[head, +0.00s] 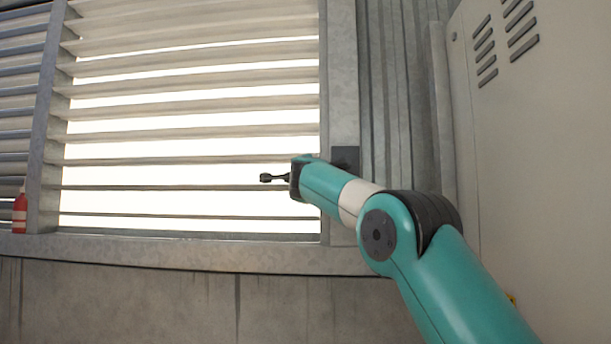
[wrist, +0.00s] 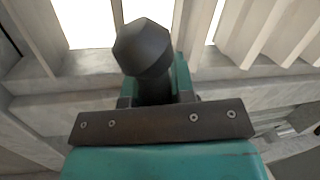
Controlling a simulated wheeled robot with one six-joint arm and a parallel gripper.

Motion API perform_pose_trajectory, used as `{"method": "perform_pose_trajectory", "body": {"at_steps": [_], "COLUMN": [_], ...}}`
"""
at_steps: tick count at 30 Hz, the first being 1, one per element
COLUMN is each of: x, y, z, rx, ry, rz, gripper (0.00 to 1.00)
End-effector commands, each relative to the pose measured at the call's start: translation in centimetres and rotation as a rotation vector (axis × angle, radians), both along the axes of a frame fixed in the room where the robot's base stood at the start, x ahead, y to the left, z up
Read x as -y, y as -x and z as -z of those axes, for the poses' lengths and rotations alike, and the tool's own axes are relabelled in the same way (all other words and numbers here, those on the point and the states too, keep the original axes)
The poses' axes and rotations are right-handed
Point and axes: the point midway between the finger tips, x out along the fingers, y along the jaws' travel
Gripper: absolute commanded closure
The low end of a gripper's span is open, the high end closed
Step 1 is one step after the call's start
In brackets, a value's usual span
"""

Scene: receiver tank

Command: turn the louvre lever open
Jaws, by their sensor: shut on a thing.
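The louvre lever shows in the wrist view as a dark faceted knob (wrist: 143,46) on a short dark stem. My gripper (wrist: 154,92) is shut on the lever just below the knob, with a teal finger on each side. In the head view my gripper (head: 294,178) is in front of the lower right part of the louvre (head: 190,108), and the dark knob (head: 266,178) sticks out to its left. The louvre slats are tilted with bright gaps between them. A dark plate (head: 345,157) on the right frame post is partly hidden behind my arm.
A beige cabinet (head: 545,150) with vent slots stands close on the right. A red and white bottle-like object (head: 20,213) stands on the ledge at the far left. A concrete wall (head: 150,300) runs below the louvre. The space left of my gripper is clear.

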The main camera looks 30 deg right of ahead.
Motion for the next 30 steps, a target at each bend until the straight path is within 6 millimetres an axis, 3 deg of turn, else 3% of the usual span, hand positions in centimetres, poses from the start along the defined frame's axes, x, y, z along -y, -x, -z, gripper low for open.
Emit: {"method": "perform_pose_trajectory", "body": {"at_steps": [8, 9, 12, 23, 30], "x": [0.0, 0.0, 0.0, -0.2, -1.9], "y": [0.1, 0.1, 0.1, 0.4, 3.7], "z": [-0.4, -0.4, -0.4, 0.0, 1.2], "rx": [0.012, 0.012, 0.010, 0.008, 0.009], "ry": [-0.005, -0.005, -0.005, -0.002, -0.002], "rz": [-0.002, -0.002, -0.001, -0.001, -0.004], "gripper": [1.00, 0.75, 0.52, 0.52, 0.52]}}
